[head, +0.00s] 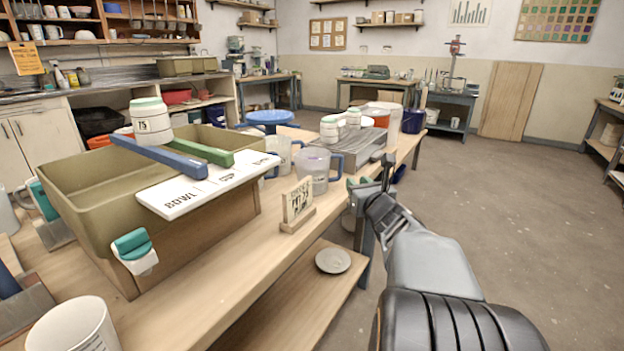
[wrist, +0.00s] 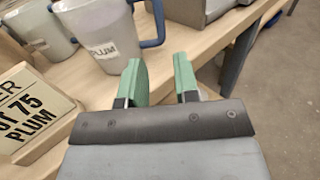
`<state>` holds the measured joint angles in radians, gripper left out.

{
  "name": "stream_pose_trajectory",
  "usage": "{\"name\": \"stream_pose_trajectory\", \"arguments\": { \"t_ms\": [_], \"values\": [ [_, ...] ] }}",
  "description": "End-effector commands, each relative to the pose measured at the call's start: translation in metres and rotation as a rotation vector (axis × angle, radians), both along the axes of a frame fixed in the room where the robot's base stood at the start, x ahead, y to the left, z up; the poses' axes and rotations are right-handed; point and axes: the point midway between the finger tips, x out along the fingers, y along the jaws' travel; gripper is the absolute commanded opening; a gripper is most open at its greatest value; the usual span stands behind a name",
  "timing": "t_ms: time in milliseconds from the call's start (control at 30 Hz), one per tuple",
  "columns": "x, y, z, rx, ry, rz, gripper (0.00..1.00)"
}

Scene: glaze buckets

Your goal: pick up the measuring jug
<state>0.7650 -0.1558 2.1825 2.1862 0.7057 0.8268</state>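Two translucent grey-white measuring jugs with blue handles stand upright on the wooden bench. The nearer jug (head: 312,170) has its handle to the right; in the wrist view this jug (wrist: 110,40) carries a label reading PLUM. The other jug (head: 283,152) stands just behind and to its left, and shows at the upper left of the wrist view (wrist: 38,28). My gripper (head: 368,184) is just right of the nearer jug, by the bench edge. In the wrist view its green fingers (wrist: 161,72) are apart with nothing between them, and the PLUM jug is ahead and left, not touched.
An order sign (head: 297,207) stands in front of the jugs; it is close on the left in the wrist view (wrist: 30,112). An olive bin (head: 85,205) with a white BOWL board (head: 205,187) lies left. A grey ribbed tray (head: 350,146) stands behind. Open floor lies right.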

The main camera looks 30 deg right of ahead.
Motion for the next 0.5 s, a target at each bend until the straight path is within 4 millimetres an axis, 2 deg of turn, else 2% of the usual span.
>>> {"name": "stream_pose_trajectory", "arguments": {
  "t_ms": [200, 333, 500],
  "values": [
    [0.038, -0.008, -0.002, -0.002, 0.002, 0.001, 0.29],
    [0.052, -0.012, -0.001, -0.002, 0.001, 0.000, 0.29],
    [0.060, -0.013, 0.000, -0.002, 0.001, 0.000, 0.29]
  ]
}}
